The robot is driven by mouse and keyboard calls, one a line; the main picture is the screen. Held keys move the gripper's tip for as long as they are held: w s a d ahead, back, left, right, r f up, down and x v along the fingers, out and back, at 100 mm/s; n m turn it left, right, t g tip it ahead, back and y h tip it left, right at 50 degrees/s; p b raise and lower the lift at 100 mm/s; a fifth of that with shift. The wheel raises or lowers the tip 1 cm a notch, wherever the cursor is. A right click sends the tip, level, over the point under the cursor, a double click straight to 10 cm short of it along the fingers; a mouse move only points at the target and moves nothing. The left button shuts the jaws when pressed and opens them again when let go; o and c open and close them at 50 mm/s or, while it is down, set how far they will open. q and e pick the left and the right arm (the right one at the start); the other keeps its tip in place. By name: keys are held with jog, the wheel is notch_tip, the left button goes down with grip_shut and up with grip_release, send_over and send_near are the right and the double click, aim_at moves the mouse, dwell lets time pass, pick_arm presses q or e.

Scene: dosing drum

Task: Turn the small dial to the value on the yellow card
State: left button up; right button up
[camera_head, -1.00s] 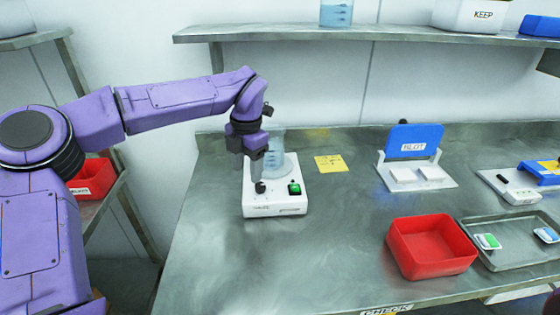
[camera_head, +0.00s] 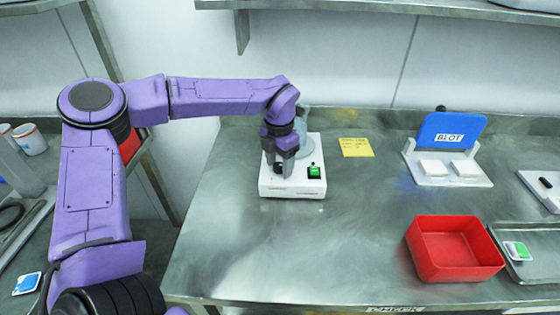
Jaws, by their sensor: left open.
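The white dosing device (camera_head: 300,188) stands on the steel bench, with a small black dial (camera_head: 279,168) at its front left and a green switch (camera_head: 314,172) at its front right. A clear vessel (camera_head: 302,150) on top is partly hidden by my arm. My left gripper (camera_head: 283,170) points down at the dial, its fingers open and close over or around it; whether they touch it I cannot tell. The yellow card (camera_head: 356,147) lies on the bench right of the device; its writing is too small to read. My right gripper is not in view.
A red bin (camera_head: 453,248) stands at the front right, beside a grey tray (camera_head: 517,262). A white stand with a blue BLOT panel (camera_head: 447,137) is at the back. Bench in front of the device is clear. A shelf (camera_head: 370,8) runs above.

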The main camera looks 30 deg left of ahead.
pick_arm(q)
jog(key=shift+s+r, duration=0.15)
jog(key=shift+s, duration=0.15)
jog(key=shift+c, duration=0.2)
jog(key=shift+w, duration=0.1)
jog(key=c, duration=1)
jog(key=shift+r+m+p, duration=0.2)
jog(key=shift+m+p, duration=0.7)
jog(key=shift+p, duration=0.3)
jog(key=m+p, duration=0.7)
jog(key=shift+m, duration=0.3)
jog(key=shift+w+f+m+p, duration=0.1)
jog(key=shift+f+m+p, duration=0.05)
jog(key=shift+m+p, duration=0.9)
jog(key=shift+m, duration=0.35)
